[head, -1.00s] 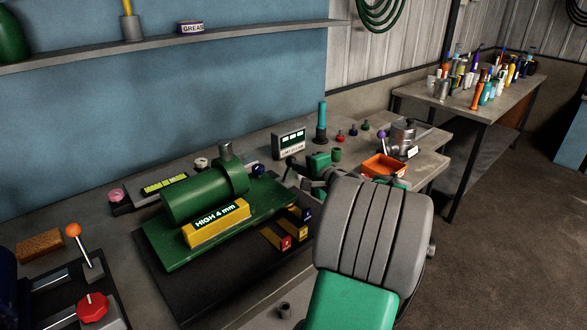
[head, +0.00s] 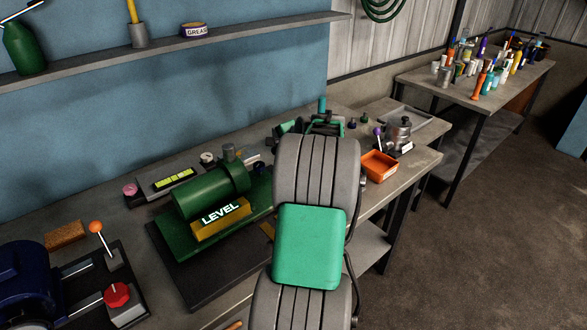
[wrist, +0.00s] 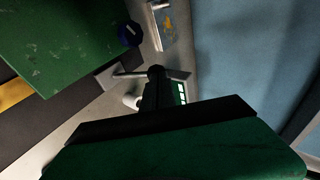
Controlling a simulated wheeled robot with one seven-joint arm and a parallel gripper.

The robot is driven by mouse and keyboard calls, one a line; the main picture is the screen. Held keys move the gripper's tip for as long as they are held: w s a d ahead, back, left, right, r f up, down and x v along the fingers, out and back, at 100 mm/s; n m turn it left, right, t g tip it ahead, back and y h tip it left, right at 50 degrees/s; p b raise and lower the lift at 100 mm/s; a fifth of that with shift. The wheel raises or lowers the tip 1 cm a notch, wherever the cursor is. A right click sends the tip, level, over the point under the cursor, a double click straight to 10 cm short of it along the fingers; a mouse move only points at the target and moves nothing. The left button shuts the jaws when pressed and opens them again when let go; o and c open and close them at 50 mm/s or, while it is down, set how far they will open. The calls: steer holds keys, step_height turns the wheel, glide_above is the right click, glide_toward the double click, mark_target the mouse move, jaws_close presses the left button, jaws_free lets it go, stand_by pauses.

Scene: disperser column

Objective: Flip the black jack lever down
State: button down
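A dark round knob (wrist: 155,72) with a pale metal rod shows in the wrist view, beside the green plate. It looks like the black jack lever, but its tilt is hard to read. In the head view my arm hides the lever. The green machine (head: 212,191) sits on its green plate (head: 185,243), and its yellow label block (head: 222,219) reads LEVEL. My gripper (head: 318,126) shows only partly beyond my arm, at the back of the bench. Its dark green body fills the bottom of the wrist view, and its fingertips are not clear.
An orange tray (head: 380,166) and a metal pot (head: 399,132) stand right of my arm. A blue knob (wrist: 128,35) is near the dark knob. An orange-knobbed lever (head: 104,240) and a red knob (head: 117,295) are at front left.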

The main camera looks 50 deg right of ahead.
steer(key=shift+w, duration=0.9)
steer(key=shift+r, duration=0.1)
steer(key=s+a+r, duration=0.3)
steer(key=s+r, duration=0.4)
steer(key=r, duration=0.4)
steer(key=shift+s+a+b, duration=0.15)
steer(key=shift+a+b, duration=0.1)
steer(key=shift+b, duration=0.15)
